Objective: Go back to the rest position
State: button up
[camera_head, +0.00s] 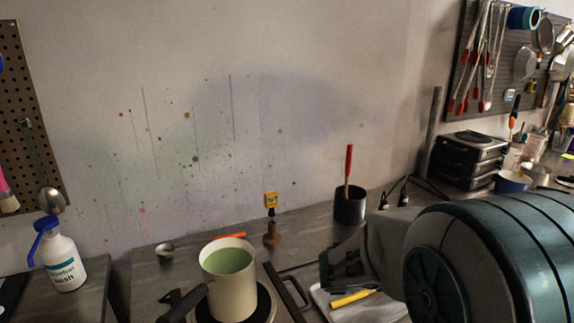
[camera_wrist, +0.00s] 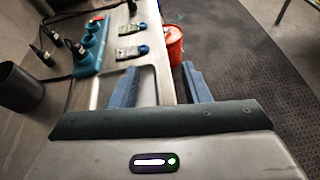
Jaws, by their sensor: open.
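My gripper (camera_wrist: 158,82) is open in the wrist view, its two blue-grey fingers apart with nothing held between them. Below the fingers are a pale edge and part of the worktop. In the head view my gripper (camera_head: 342,268) is dark and partly hidden by my own arm, above the right part of the bench. A white tray (camera_head: 322,298) with a yellow-handled tool (camera_head: 352,298) lies just below it.
A cream pot (camera_head: 230,293) of green liquid stands on a round plate left of my gripper. A black cup (camera_head: 350,207) holds a red-handled tool. The wrist view shows a teal power strip (camera_wrist: 90,48) and a red bucket (camera_wrist: 173,45) beside open floor.

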jog(key=s+a+f+m+g+y, duration=0.2)
jog(key=s+f+m+g+y, duration=0.15)
jog(key=s+m, duration=0.35)
jog(key=s+a+m+t+y, duration=0.1)
jog(key=s+a+m+y, duration=0.2)
jog(key=a+m+y, duration=0.2)
jog(key=s+a+r+m+t+y, duration=0.1)
jog(key=s+a+m+y, duration=0.3)
jog(key=a+m, duration=0.4)
jog(key=shift+a+r+m+y, duration=0.15)
jog(key=shift+a+m+y, duration=0.2)
jog(key=shift+a, duration=0.4)
jog(key=shift+d+t, duration=0.1)
jog(key=shift+t, duration=0.15)
